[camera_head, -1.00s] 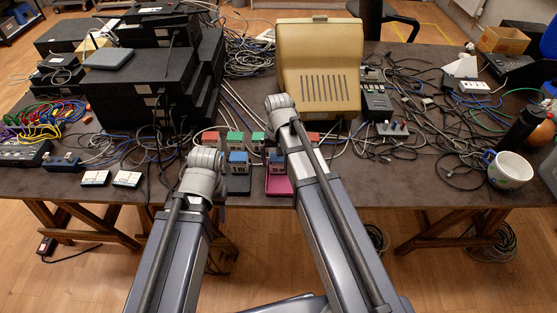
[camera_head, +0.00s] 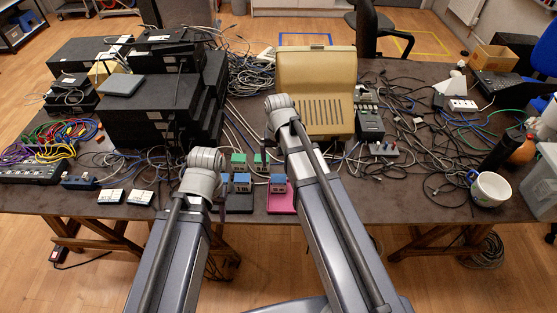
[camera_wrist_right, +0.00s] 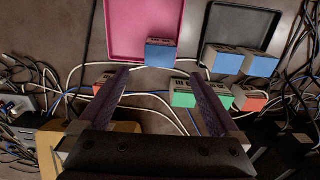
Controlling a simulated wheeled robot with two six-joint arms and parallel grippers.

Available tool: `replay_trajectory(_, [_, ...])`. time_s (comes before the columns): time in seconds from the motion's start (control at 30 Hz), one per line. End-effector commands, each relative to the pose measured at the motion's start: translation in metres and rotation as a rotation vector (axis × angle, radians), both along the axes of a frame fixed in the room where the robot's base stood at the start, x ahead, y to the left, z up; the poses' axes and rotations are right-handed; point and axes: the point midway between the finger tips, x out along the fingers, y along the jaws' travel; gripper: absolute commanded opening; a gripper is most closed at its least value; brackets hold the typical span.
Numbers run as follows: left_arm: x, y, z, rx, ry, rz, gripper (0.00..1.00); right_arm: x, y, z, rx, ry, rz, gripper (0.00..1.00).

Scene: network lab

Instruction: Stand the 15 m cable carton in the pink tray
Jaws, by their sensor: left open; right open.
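The pink tray (camera_head: 281,203) lies at the table's front edge, partly behind my right arm. A blue-topped carton (camera_head: 278,184) stands at its inner edge; the right wrist view shows this carton (camera_wrist_right: 161,53) overlapping the rim. Two blue-topped cartons (camera_wrist_right: 223,60) (camera_wrist_right: 259,62) stand at the dark tray (camera_wrist_right: 236,18) beside it. Two green cartons (camera_wrist_right: 184,94) (camera_wrist_right: 216,96) and red cartons (camera_wrist_right: 105,82) (camera_wrist_right: 248,100) stand further in. Which carton is 15 m is not legible. My right gripper (camera_wrist_right: 158,74) is open, empty, above the cartons. My left gripper's wrist (camera_head: 205,160) shows; its fingers are hidden.
Black equipment stacks (camera_head: 160,110) stand left of the cartons. A beige monitor-like case (camera_head: 316,90) stands behind them. Loose cables (camera_head: 430,150) cover the right side, with a white mug (camera_head: 491,188) near the edge. Two white-labelled boxes (camera_head: 125,197) lie at the front left.

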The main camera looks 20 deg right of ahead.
Motion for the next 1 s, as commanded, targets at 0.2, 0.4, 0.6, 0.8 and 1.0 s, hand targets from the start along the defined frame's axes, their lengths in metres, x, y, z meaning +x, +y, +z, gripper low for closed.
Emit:
replay_trajectory(0.2, [0.0, 0.0, 0.009, 0.0, 0.0, 0.0, 0.5, 0.0, 0.0, 0.009, 0.0, 0.0, 0.001, 0.98])
replay_trajectory(0.4, [0.0, 0.0, 0.008, 0.0, 0.0, 0.0, 0.5, -0.049, 0.043, 0.008, -0.028, 0.016, 0.186, 0.98])
replay_trajectory(0.6, [0.0, 0.0, 0.008, 0.0, 0.0, 0.0, 0.5, -0.119, 0.09, 0.009, -0.076, 0.044, 0.482, 0.98])
replay_trajectory(0.8, [0.0, 0.0, 0.008, 0.0, 0.0, 0.0, 0.5, -0.144, 0.104, 0.009, -0.098, 0.056, 0.608, 0.98])
replay_trajectory(1.0, [0.0, 0.0, 0.008, 0.0, 0.0, 0.0, 0.5, -0.143, 0.105, 0.009, -0.099, 0.058, 0.612, 0.98])
